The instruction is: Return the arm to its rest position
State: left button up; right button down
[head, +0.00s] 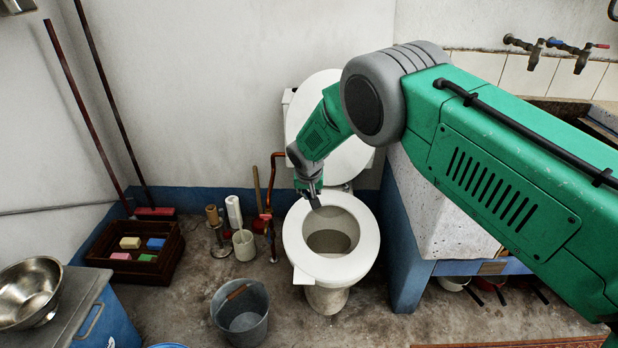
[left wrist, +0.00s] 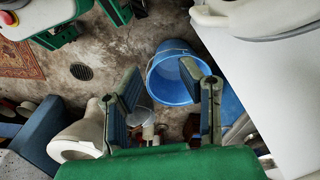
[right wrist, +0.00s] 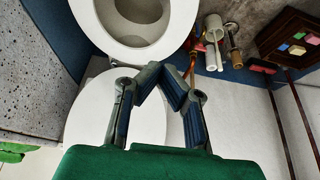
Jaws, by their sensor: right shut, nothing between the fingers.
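My right arm reaches in from the right in the head view, green with a grey joint. My right gripper (head: 311,190) hangs over the back left rim of the toilet bowl (head: 291,243). In the right wrist view my right gripper (right wrist: 158,78) has its fingertips together with nothing between them. The white toilet lid (head: 352,152) stands raised behind it. My left gripper (left wrist: 168,80) shows only in the left wrist view, its fingers wide apart and empty, with a blue tub (left wrist: 168,78) beyond them.
A grey bucket (head: 241,312) stands on the floor left of the toilet. A dark crate (head: 165,262) with colored blocks sits by the left wall. A steel bowl (head: 30,290) is at the far left. The stone trough (head: 440,210) stands close on the right, under wall taps (head: 556,50).

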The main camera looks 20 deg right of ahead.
jog(key=s+f+n+g, duration=0.1)
jog(key=s+f, duration=0.3)
jog(key=s, duration=0.3)
jog(key=s+d+f+n+y, duration=0.1)
jog(key=s+f, duration=0.3)
jog(key=s, duration=0.4)
jog(key=s+f+n+g, duration=0.1)
jog(key=s+f, duration=0.3)
jog(key=s, duration=0.3)
jog(key=s+r+n+g, duration=0.1)
jog(key=s, duration=1.3)
jog(key=s+r+n, duration=0.1)
jog(key=s+r, duration=0.1)
jog(key=s, duration=1.1)
jog(key=shift+s+d+r+g+y, duration=0.3)
jog(key=shift+s+d+g+y, duration=0.1)
jog(key=shift+d, duration=0.05)
jog(key=shift+w+d, duration=0.1)
jog(key=shift+w, duration=0.05)
